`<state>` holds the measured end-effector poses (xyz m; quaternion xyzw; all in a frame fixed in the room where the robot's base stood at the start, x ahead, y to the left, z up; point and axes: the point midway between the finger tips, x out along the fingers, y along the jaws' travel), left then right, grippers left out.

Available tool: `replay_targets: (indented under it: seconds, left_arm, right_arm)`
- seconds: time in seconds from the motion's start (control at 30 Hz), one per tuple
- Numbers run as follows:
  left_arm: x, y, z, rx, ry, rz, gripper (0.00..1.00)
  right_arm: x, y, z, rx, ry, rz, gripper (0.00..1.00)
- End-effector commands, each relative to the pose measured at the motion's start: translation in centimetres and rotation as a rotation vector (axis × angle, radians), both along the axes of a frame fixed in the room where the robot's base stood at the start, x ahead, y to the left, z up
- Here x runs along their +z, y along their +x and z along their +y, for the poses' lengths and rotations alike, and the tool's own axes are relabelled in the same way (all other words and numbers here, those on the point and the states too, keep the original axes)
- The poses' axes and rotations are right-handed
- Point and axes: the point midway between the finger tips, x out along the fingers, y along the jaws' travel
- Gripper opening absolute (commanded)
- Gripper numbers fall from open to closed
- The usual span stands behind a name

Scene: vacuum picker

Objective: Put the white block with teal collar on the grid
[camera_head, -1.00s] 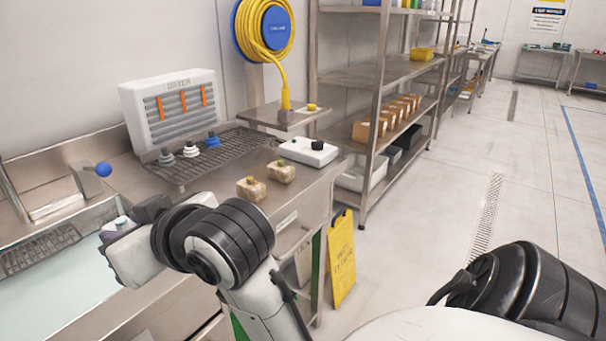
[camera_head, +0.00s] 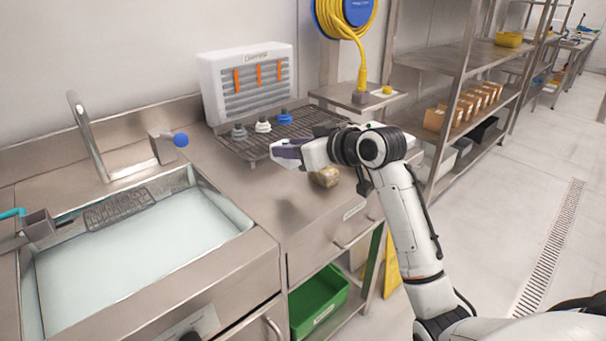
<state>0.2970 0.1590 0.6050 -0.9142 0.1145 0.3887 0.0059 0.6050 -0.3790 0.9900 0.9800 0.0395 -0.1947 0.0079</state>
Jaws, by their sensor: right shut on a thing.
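My right gripper (camera_head: 284,154) is shut, held over the front edge of the dark wire grid (camera_head: 236,147) on the counter. The thing between its jaws is mostly hidden by the fingers; in the earlier view a white piece with a teal part shows at the jaws, matching the white block with teal collar. Several collared pieces stand in a row on the grid: a grey one (camera_head: 239,132), a white one (camera_head: 263,125) and a blue one (camera_head: 285,117). My left gripper is not in view.
A white dryer unit (camera_head: 247,60) stands behind the grid. A beige block (camera_head: 326,178) sits on the counter under my right forearm. The counter between sink and grid is clear.

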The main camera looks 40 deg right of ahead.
Motion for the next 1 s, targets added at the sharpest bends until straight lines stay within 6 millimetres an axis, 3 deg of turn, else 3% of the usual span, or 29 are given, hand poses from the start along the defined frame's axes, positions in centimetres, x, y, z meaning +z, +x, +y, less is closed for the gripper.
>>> replay_targets:
  seconds: [0.07,0.27,0.5,0.87,0.9,1.0]
  left_arm:
    - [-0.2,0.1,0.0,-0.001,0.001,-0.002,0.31]
    - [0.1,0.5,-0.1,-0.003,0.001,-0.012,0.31]
    - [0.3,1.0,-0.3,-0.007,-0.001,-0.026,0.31]
    - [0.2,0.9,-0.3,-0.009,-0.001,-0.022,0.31]
    - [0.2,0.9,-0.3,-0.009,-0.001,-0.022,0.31]
    - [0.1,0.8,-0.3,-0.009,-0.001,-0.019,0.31]
  right_arm:
    - [-1.5,-0.1,0.0,-0.002,0.002,0.001,0.03]
    - [-3.0,0.0,0.0,-0.001,0.001,-0.001,0.03]
    - [-6.1,-0.1,0.1,-0.002,0.002,-0.001,0.03]
    - [-6.5,-0.1,0.0,-0.001,-0.001,-0.001,0.03]
    - [-6.5,-0.1,0.1,-0.001,0.0,0.0,0.36]
    - [-6.5,0.0,0.1,-0.001,0.0,0.0,0.5]
